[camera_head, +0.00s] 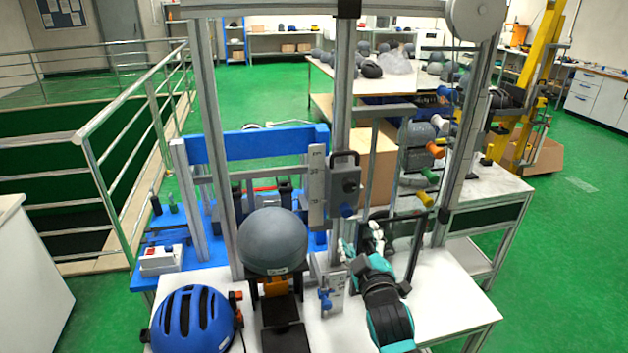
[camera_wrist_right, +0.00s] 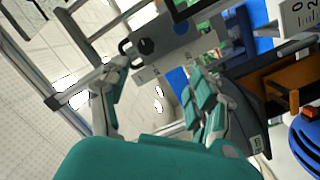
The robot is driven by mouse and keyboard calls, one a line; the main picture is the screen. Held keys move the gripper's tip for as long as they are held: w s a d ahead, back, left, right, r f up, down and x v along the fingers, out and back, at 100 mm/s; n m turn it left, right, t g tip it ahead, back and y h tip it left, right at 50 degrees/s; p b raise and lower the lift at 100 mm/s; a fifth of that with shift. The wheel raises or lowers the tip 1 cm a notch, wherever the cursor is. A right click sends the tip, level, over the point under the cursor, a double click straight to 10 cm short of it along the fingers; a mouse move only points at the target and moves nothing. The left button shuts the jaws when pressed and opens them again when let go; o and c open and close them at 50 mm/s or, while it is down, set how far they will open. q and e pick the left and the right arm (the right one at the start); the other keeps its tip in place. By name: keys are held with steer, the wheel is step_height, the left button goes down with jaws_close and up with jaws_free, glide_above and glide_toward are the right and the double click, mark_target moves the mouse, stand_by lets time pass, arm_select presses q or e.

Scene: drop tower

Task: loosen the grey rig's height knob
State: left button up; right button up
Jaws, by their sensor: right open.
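The grey rig is an aluminium frame with upright posts (camera_head: 342,100) on a white table. A grey carriage box (camera_head: 345,180) with a black handle sits beside a white scale (camera_head: 317,188) on the middle post. A blue knob (camera_head: 347,211) sticks out at the box's lower end; the right wrist view shows the box (camera_wrist_right: 165,43) and a blue knob (camera_wrist_right: 178,78). Another blue knob (camera_head: 325,300) is lower down. I cannot tell from marking which sets the height. My right gripper (camera_head: 363,240) is open and empty, below and right of the upper knob, apart from it. My left gripper is not in view.
A grey ball-like headform (camera_head: 272,241) stands on the rig's left side. A blue helmet (camera_head: 193,320) lies at the front left. A blue rig (camera_head: 250,143) stands behind. Coloured handles (camera_head: 427,175) project at the right. Rig posts close in on my right gripper.

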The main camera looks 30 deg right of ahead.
step_height(320, 180, up, 2)
arm_select(q)
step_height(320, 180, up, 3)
steer(key=p, duration=0.3)
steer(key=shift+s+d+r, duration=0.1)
arm_select(e)
glide_toward(350, 190)
steer(key=x, duration=1)
steer(key=shift+c, duration=0.3)
steer(key=c, duration=1.1)
